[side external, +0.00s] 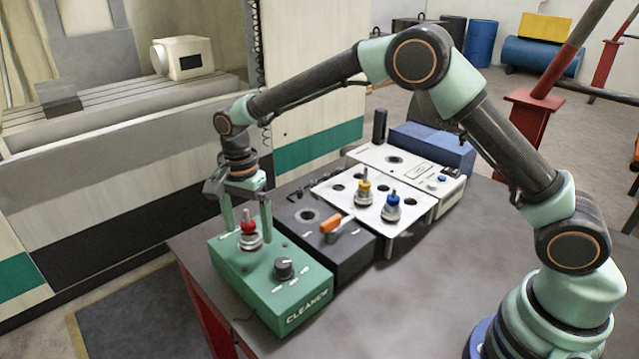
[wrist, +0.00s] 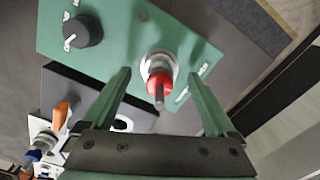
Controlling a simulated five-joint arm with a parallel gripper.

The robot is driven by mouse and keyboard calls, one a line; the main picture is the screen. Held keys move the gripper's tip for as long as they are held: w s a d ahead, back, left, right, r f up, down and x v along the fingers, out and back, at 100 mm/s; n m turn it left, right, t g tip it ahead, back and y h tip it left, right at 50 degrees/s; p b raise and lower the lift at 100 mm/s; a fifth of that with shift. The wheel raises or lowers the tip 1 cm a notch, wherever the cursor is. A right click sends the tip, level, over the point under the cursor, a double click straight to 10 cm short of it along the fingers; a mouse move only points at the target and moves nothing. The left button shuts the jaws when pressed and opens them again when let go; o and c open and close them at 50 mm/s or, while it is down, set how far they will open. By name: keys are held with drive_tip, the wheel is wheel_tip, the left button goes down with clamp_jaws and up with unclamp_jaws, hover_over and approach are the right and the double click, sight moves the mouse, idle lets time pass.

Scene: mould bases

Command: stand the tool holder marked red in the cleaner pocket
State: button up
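The tool holder marked red (side external: 249,231) stands upright in the top of the green cleaner (side external: 295,304), toward its far left end. It also shows in the wrist view (wrist: 160,84), with a red band and a thin tool pointing up. My gripper (side external: 247,221) is above the cleaner with its two green fingers apart, one on each side of the holder. In the wrist view the fingers (wrist: 163,92) are wide open, with clear gaps between them and the holder. The pocket under the holder is hidden by its metal base.
The cleaner has a black knob (side external: 284,268). Beside it is a dark box with an orange-handled lever (side external: 336,223) and an empty round hole (side external: 307,215). A white plate holds a yellow-marked holder (side external: 364,191) and a blue-marked holder (side external: 392,206). The table's front right is clear.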

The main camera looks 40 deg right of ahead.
wheel_tip(320, 180, up, 12)
drive_tip(key=shift+f, duration=0.1)
idle(0.5)
drive_tip(key=shift+r, duration=0.2)
drive_tip(key=s+d+r+n+t, duration=0.3)
drive_tip(key=s+d+r+n, duration=0.45)
drive_tip(key=s+d, duration=0.3)
drive_tip(key=s+d+f+n+t, duration=0.2)
drive_tip(key=s+d+n, duration=0.3)
drive_tip(key=s, duration=0.5)
drive_tip(key=shift+d+f+n+t, duration=0.35)
drive_tip(key=shift+d+f, duration=0.2)
drive_tip(key=shift+f, duration=0.35)
